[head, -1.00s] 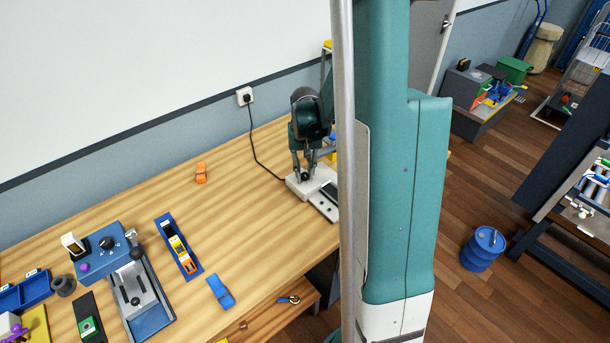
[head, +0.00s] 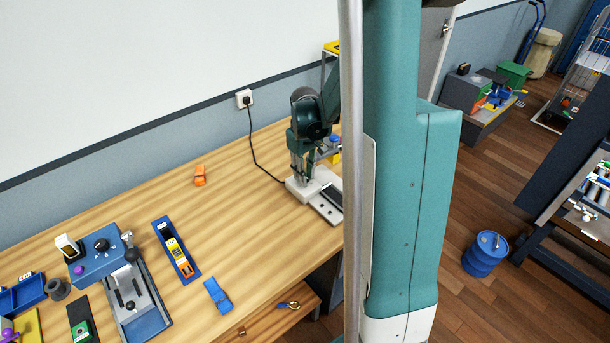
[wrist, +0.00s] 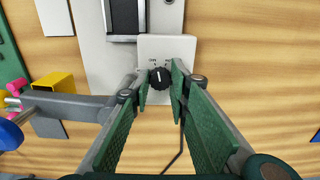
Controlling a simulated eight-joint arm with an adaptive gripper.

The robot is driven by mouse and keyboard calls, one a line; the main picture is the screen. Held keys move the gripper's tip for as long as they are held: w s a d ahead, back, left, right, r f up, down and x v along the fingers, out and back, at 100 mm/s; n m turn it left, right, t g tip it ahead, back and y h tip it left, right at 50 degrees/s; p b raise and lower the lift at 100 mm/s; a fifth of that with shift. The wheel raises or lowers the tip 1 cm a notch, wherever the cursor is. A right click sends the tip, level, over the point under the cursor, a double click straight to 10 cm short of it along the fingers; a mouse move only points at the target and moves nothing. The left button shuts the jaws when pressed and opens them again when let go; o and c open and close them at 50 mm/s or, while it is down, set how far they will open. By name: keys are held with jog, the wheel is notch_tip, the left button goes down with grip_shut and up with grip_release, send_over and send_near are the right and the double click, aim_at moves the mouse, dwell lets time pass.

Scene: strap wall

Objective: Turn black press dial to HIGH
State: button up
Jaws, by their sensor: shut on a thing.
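The black dial (wrist: 160,77) sits on the white press base, with a white mark pointing roughly upward between two small labels too blurred to read surely. My gripper (wrist: 161,80) is shut on the dial, with one green-padded finger on each side.
A blue press (head: 90,265) with its own black dial stands at the left of the table. A blue tray (head: 165,237), an orange clip (head: 200,175) and a blue clip (head: 217,294) lie between. A black cable runs to the wall socket (head: 244,98). The table's middle is clear.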

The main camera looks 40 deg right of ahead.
jog(key=o, duration=0.9)
jog(key=shift+m, duration=0.3)
